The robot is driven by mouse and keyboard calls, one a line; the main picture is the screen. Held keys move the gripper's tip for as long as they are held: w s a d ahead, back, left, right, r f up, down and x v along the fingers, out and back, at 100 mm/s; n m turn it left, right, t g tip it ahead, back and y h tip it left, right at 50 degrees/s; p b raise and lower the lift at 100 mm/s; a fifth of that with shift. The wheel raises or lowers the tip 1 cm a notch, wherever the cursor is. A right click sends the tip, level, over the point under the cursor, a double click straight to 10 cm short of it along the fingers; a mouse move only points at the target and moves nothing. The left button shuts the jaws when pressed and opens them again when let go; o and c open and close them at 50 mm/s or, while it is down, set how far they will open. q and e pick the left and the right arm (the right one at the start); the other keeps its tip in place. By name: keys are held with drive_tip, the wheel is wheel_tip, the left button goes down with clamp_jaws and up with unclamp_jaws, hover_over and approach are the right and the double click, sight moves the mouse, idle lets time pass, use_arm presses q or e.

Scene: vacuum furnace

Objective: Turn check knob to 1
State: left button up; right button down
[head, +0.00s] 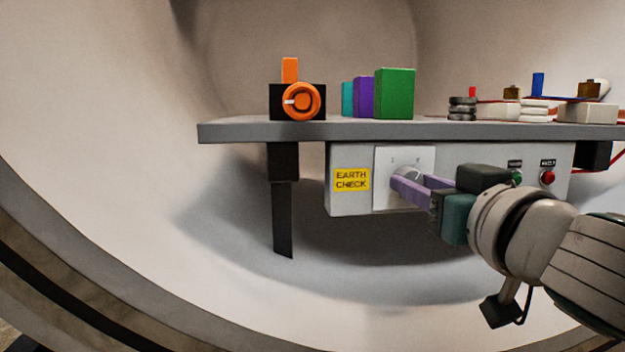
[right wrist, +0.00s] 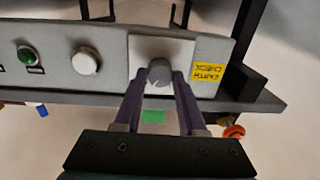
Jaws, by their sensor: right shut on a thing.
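The check knob (head: 408,173) is a round grey knob on a white square plate (head: 383,160), right of the yellow EARTH CHECK label (head: 351,180). Two small marks stand above it, too small to read surely. My right gripper (head: 404,186) has its purple fingers closed on the knob from the front. In the right wrist view, upside down, the knob (right wrist: 159,71) sits between the fingertips (right wrist: 162,78), one on each side. A small white mark shows at the knob's edge; I cannot tell which number it points to. My left gripper is out of view.
The panel hangs under a grey shelf (head: 240,131) carrying an orange-and-black device (head: 299,103), coloured blocks (head: 395,94) and wired parts. A green button (head: 517,177) and a red button (head: 548,178) are right of my gripper. A white round button (right wrist: 87,61) shows in the wrist view.

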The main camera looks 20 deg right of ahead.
drive_tip(key=n+p, duration=0.2)
drive_tip(key=n, duration=0.1)
drive_tip(key=shift+r, duration=0.15)
drive_tip(key=n+p, duration=0.2)
drive_tip(key=n, duration=0.2)
drive_tip(key=shift+p, duration=0.35)
drive_tip(key=shift+n+g+p, duration=0.3)
drive_tip(key=shift+n+p, duration=1)
drive_tip(key=shift+n, duration=1.7)
drive_tip(key=shift+h, duration=0.3)
drive_tip(key=shift+c, duration=2.4)
unclamp_jaws()
